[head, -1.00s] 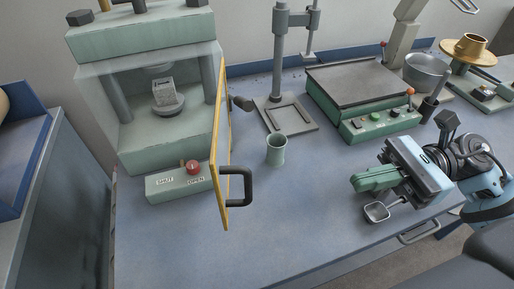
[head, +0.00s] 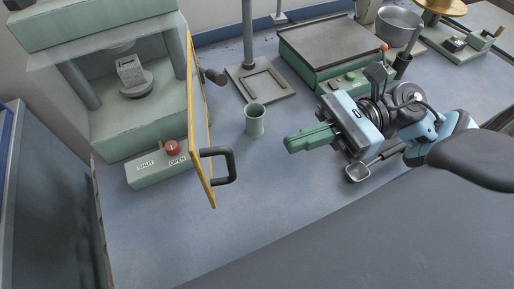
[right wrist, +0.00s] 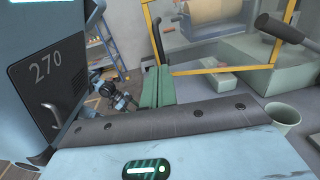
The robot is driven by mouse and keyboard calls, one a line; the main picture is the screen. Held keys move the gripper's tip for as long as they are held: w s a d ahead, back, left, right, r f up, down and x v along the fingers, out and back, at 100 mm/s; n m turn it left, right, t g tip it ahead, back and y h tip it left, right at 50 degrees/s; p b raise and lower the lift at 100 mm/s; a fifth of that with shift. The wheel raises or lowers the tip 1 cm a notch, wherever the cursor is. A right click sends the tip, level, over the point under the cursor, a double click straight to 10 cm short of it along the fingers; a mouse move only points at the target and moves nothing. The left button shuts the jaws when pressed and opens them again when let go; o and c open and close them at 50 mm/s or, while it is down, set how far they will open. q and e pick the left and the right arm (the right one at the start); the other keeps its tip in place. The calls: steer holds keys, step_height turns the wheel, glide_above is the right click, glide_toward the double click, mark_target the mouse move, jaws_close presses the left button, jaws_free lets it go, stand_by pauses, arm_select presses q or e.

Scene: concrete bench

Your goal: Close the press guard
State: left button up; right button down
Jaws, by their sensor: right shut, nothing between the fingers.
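The press (head: 130,125) stands at the left of the bench in the head view. Its guard (head: 201,130), a clear panel in a yellow frame, stands swung open at the press's right side, with a black handle (head: 232,166) facing right. In the right wrist view the guard frame (right wrist: 210,70) and handle (right wrist: 157,38) are ahead of the fingers. My right gripper (head: 288,144) is shut and empty, right of the handle and apart from it, its green fingers pointing left. A small arm end, seemingly my left gripper (right wrist: 118,98), shows in the right wrist view; its jaws are unclear.
A green cup (head: 255,120) stands between the guard and my right fingers, slightly farther back. A metal scoop (head: 358,171) lies beneath my right gripper. A green flat-topped machine (head: 335,50) and a grey bowl (head: 398,27) stand behind. The bench front is clear.

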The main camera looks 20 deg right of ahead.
mark_target(234, 163)
arm_select(q)
steer(key=shift+r+p, duration=1.05)
steer(key=shift+p, duration=0.15)
arm_select(e)
steer(key=a, duration=0.7)
steer(key=shift+w+a, duration=0.2)
steer(key=shift+a, duration=0.15)
arm_select(q)
steer(key=shift+w+r, duration=0.2)
arm_select(e)
steer(key=shift+w+a, duration=0.1)
steer(key=shift+a, duration=0.05)
